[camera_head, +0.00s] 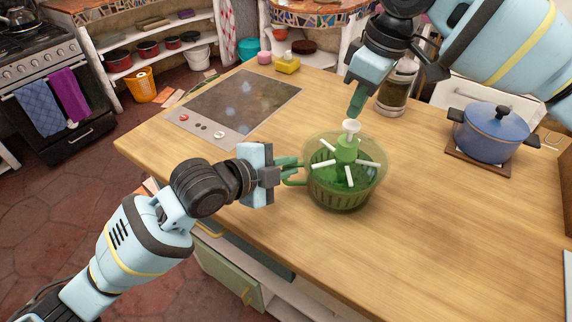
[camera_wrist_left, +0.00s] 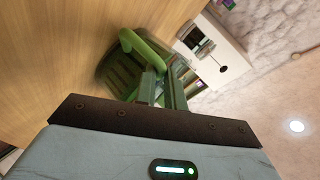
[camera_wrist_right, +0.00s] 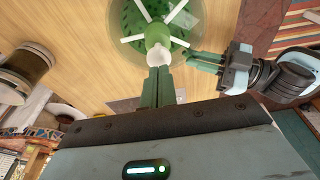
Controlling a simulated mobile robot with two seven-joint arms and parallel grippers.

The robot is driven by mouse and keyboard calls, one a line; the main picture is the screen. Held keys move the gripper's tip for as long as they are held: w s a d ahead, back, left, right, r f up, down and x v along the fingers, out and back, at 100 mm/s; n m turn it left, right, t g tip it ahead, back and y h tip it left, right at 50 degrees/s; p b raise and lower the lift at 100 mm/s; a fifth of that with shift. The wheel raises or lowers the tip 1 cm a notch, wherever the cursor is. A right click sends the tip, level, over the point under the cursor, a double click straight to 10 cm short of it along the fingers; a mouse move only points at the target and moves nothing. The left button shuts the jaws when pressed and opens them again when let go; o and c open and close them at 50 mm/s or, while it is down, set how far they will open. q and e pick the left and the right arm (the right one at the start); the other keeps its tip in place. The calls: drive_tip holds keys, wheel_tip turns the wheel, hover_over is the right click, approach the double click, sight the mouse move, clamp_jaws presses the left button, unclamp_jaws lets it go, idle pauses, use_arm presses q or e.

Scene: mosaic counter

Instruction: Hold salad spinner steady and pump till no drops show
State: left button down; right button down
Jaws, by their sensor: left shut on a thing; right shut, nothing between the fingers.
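The green salad spinner (camera_head: 337,197) stands upright on the wooden counter, with a see-through lid, white spokes and a green centre post topped by a white pump knob (camera_head: 351,126). My left gripper (camera_head: 293,170) is shut on the spinner's green side handle (camera_head: 294,183); the handle also shows in the left wrist view (camera_wrist_left: 140,48). My right gripper (camera_head: 355,112) is shut and empty, with its fingertips just above or at the knob; I cannot tell if they touch. The right wrist view shows the knob (camera_wrist_right: 159,55) at the fingertips. Drops are too small to make out.
A blue pot (camera_head: 494,135) stands on a trivet at the right, and a glass jar (camera_head: 396,88) stands behind the spinner. A dark cooktop (camera_head: 240,103) lies at the back left. The front right of the counter (camera_head: 440,240) is clear.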

sight(353, 123)
drive_tip(key=shift+s+d+x, duration=0.1)
drive_tip(key=shift+d+x, duration=0.05)
drive_tip(key=shift+x, duration=0.75)
drive_tip(key=shift+s+d+x, duration=0.1)
drive_tip(key=shift+d+x, duration=0.05)
drive_tip(key=shift+x, duration=0.7)
drive_tip(key=shift+a+v, duration=0.2)
drive_tip(key=shift+v, duration=1)
drive_tip(key=shift+w, duration=0.15)
drive_tip(key=shift+d+x, duration=0.2)
drive_tip(key=shift+x, duration=1.05)
drive_tip(key=shift+r, duration=0.1)
drive_tip(key=shift+v, duration=1.15)
drive_tip(key=shift+a, duration=0.2)
